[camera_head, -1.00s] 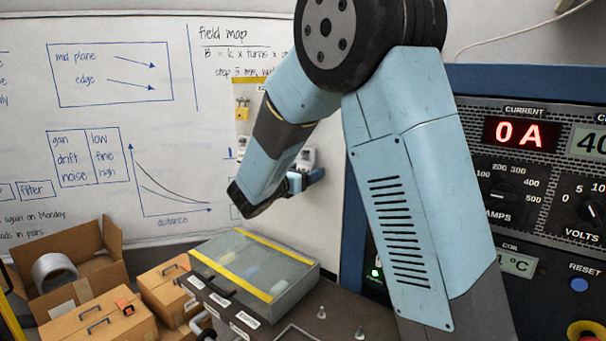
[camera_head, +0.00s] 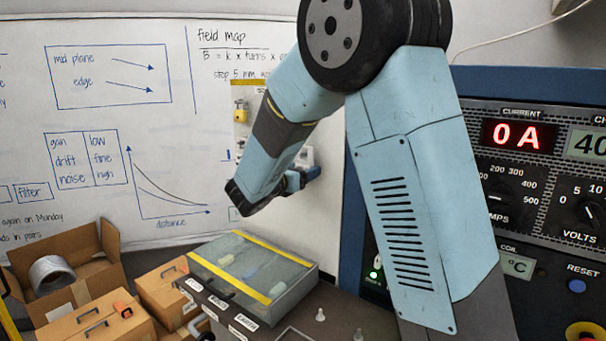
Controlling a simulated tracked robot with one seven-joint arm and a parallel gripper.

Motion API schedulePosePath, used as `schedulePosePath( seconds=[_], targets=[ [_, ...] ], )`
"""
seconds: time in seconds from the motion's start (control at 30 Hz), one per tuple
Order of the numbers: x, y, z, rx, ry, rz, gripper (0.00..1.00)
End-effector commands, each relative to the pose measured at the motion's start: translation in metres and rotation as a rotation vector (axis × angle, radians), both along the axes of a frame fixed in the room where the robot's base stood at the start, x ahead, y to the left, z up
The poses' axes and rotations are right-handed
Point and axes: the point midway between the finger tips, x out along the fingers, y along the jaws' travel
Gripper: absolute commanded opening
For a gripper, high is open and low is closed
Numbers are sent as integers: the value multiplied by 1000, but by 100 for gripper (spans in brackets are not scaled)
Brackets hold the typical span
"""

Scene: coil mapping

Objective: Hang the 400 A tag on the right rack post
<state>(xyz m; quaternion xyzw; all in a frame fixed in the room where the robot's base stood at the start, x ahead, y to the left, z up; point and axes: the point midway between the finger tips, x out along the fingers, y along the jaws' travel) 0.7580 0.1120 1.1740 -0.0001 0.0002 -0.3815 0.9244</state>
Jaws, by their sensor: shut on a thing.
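My gripper (camera_head: 310,175) is small and partly hidden behind my forearm, in front of the board at the centre. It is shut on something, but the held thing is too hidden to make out. A pale object (camera_head: 303,157) shows just above it, and I cannot tell whether it is held or hangs on the board. I cannot make out the 400 A tag or the right rack post; my arm covers much of that area.
A yellow-edged clear-lidded case (camera_head: 250,272) stands below my gripper. Cardboard boxes (camera_head: 95,318) and an open carton (camera_head: 110,262) holding a grey coil (camera_head: 52,275) are at left. A power supply (camera_head: 530,190) reading 0 A stands at right. A yellow padlock (camera_head: 241,112) hangs on the board.

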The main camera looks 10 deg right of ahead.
Motion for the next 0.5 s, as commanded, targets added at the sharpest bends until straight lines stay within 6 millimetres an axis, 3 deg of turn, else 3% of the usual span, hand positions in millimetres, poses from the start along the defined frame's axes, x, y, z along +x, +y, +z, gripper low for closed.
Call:
schedulePosePath(
  seconds=[0.5],
  targets=[
    [-13, 14, 1, 0, 0, 1, 44]
  ],
)
